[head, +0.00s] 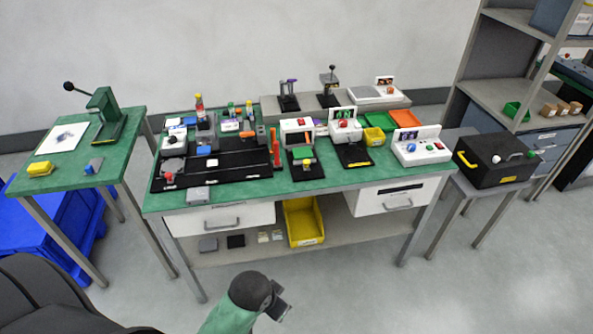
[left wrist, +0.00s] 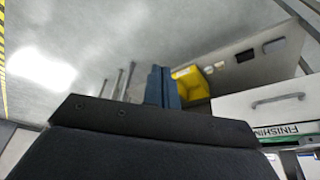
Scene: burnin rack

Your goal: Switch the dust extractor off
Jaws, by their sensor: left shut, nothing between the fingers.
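No unit in view is clearly marked as the dust extractor, so I cannot tell which one it is. A black box (head: 494,161) with a yellow handle and knobs on top stands on a side table at the right. My left gripper (left wrist: 160,86) is shut and empty in the left wrist view. In the head view part of my arm shows low in the middle, in front of the bench and apart from it. My right gripper is not in view.
The green bench (head: 260,187) carries several fixtures and small units. Under it are white drawers (head: 388,201) and a yellow bin (head: 303,222), which also shows in the left wrist view (left wrist: 190,83). A green side table (head: 60,182) stands left. The floor (head: 360,300) ahead is clear.

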